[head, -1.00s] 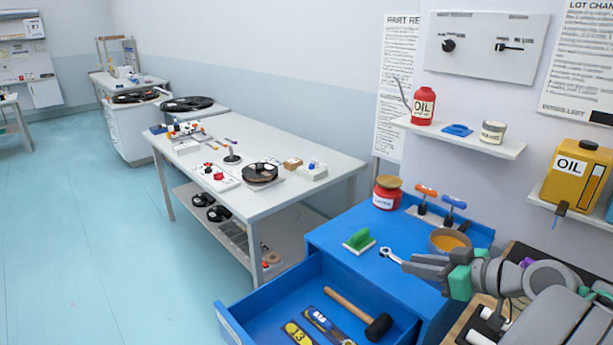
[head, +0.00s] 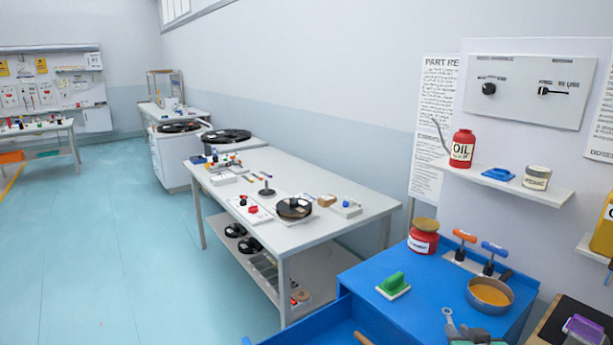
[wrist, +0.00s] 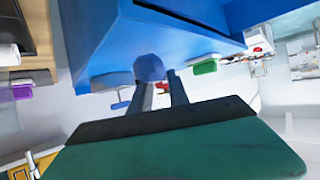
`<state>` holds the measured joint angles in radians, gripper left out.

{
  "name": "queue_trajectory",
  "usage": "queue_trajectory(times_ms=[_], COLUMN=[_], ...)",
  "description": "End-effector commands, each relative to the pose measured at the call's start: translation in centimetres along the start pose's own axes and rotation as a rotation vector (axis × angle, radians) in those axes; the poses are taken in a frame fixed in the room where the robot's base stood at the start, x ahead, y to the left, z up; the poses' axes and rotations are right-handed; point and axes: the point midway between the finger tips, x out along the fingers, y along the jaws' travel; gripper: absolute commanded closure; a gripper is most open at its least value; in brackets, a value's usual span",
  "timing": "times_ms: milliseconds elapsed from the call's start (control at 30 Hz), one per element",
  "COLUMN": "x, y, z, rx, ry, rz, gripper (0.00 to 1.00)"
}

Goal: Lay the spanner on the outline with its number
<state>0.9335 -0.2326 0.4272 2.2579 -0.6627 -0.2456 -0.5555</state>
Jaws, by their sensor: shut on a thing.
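The spanner (head: 448,318) shows as a grey metal end at the bottom edge of the head view, in front of the blue cabinet top. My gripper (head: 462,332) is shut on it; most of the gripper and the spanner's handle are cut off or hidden. In the wrist view my gripper (wrist: 160,88) points toward a rounded blue-grey shape between the dark fingers, perhaps the spanner's end. I cannot read a number on the spanner. No numbered outline can be made out now; the drawer's inside is mostly out of frame.
The blue cabinet (head: 385,304) carries a green-handled brush (head: 393,285), a red jar (head: 423,238), two T-handled tools and a bowl (head: 490,295). A grey table (head: 345,218) with reels stands beyond. A panelled wall board (head: 30,75) hangs far left. Floor at left is free.

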Motion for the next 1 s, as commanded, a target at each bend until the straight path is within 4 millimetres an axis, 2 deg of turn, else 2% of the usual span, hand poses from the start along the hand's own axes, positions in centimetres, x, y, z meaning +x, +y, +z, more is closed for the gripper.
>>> queue_trajectory(times_ms=[167,400,533,667,767,1000], x=[0.6,-0.3,-1.0,-1.3,-1.2,0.8], y=[-7.1,-19.8,-23.8,-25.2,-25.0,-19.2], z=[0.3,-1.6,-1.8,-1.7,-1.6,0.5], rx=[-0.058,-0.175,-0.212,-0.217,-0.198,-0.090], ry=[0.002,0.006,0.001,0.002,0.002,-0.001], rz=[-0.116,-0.355,-0.434,-0.448,-0.407,-0.185], gripper=[1.00,1.00,1.00,1.00,1.00,1.00])
